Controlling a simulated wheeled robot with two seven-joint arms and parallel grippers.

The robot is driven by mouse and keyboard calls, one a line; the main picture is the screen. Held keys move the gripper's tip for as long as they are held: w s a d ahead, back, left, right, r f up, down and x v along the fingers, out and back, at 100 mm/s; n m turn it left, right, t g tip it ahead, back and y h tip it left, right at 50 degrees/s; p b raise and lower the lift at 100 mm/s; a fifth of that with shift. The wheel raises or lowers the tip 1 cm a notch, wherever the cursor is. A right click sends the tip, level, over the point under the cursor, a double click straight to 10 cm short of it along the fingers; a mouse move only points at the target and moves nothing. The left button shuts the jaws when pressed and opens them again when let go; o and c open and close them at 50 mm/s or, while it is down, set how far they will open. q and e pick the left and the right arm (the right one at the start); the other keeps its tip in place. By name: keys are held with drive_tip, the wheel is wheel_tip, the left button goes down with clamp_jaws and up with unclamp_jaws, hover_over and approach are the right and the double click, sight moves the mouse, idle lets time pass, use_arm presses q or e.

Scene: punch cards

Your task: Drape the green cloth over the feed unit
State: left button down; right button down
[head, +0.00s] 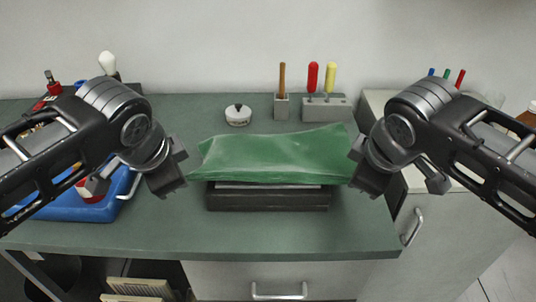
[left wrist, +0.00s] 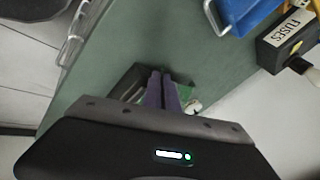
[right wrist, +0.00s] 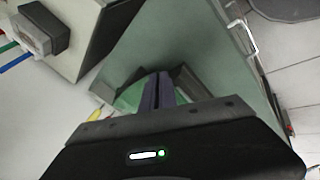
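The green cloth (head: 270,155) is spread over the top of the dark feed unit (head: 267,200) on the bench, covering its upper part. The unit's front face shows below the cloth's near edge. My left gripper (head: 184,172) is at the cloth's left near corner, and my right gripper (head: 354,172) is at its right near corner. In the left wrist view the fingers (left wrist: 161,85) are close together, with green cloth (left wrist: 186,92) beside them. In the right wrist view the fingers (right wrist: 158,88) are also close together by the cloth (right wrist: 128,97). Both appear shut on its corners; the pinched fabric is hidden.
A round white-and-black item (head: 238,116) lies behind the cloth. Holders with handled tools (head: 312,107) stand at the back. A blue bin (head: 95,205) is at the left, partly behind my left arm. The bench front (head: 270,240) is clear.

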use_arm(q)
drive_tip(key=c, duration=2.1)
unclamp_jaws()
drive_tip(key=shift+a, duration=0.1)
use_arm(e)
drive_tip(key=c, duration=2.1)
unclamp_jaws()
drive_tip(key=shift+d, duration=0.1)
use_arm(q)
drive_tip(key=o, duration=0.8)
use_arm(e)
drive_tip(key=o, duration=0.8)
use_arm(q)
drive_tip(key=v, duration=1.1)
drive_tip(key=shift+s+f, duration=0.25)
drive_tip(key=shift+s, duration=0.1)
use_arm(e)
drive_tip(key=v, duration=1.1)
drive_tip(key=shift+s+f, duration=0.25)
drive_tip(key=shift+s, duration=0.1)
